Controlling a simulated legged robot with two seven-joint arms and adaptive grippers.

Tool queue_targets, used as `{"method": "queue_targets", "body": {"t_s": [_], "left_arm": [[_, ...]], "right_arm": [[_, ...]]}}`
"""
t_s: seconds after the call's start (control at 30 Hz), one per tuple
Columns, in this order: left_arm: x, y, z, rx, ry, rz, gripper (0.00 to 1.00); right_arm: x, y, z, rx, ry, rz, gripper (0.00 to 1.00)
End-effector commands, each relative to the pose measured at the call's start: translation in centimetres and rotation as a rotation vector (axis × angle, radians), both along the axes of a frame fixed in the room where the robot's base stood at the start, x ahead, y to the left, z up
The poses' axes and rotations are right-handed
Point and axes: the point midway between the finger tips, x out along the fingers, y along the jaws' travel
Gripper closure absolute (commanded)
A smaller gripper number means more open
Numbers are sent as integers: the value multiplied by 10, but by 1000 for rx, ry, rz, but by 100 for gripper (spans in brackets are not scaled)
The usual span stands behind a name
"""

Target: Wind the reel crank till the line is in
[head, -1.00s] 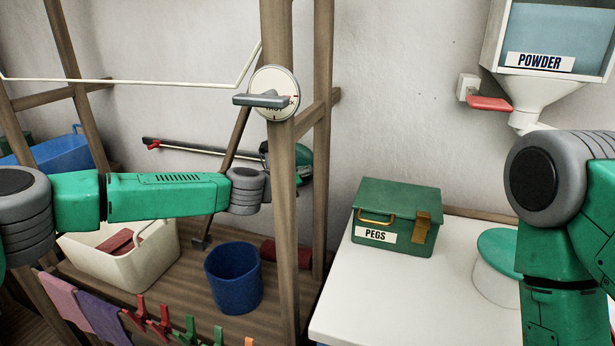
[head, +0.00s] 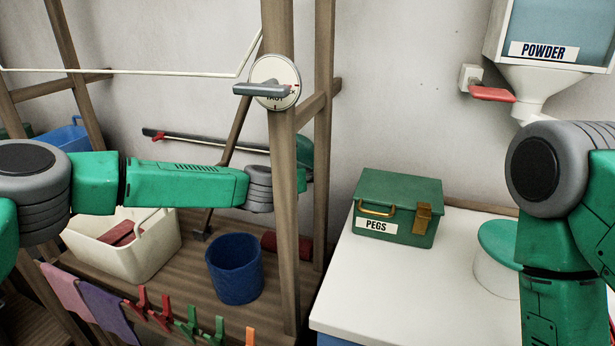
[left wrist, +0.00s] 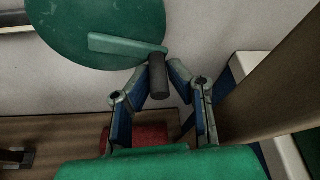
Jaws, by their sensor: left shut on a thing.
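The reel is a green disc (left wrist: 95,30) near the wall in the left wrist view. Its flat green crank arm (left wrist: 118,46) ends in a dark cylindrical handle (left wrist: 157,84). My left gripper (left wrist: 160,74) is shut on this handle, one finger on each side.
A white dial (head: 289,69) with a grey bar sits on the post (head: 284,220). A white tub (head: 165,245) and blue bucket (head: 235,270) stand below my left arm.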

Motion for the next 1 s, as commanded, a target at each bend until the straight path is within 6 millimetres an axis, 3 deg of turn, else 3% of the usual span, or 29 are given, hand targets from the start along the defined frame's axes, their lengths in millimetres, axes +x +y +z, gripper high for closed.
{"method": "queue_targets", "body": {"t_s": [0.53,0.6,1.0], "left_arm": [[2,4,-1,32,-11,7,100],[2,4,-1,32,-11,7,68],[-1,2,-1,32,-10,2,66]], "right_arm": [[0,0,0,0,0,0,68],[0,0,0,0,0,0,68],[-2,0,0,0,-3,0,68]]}}
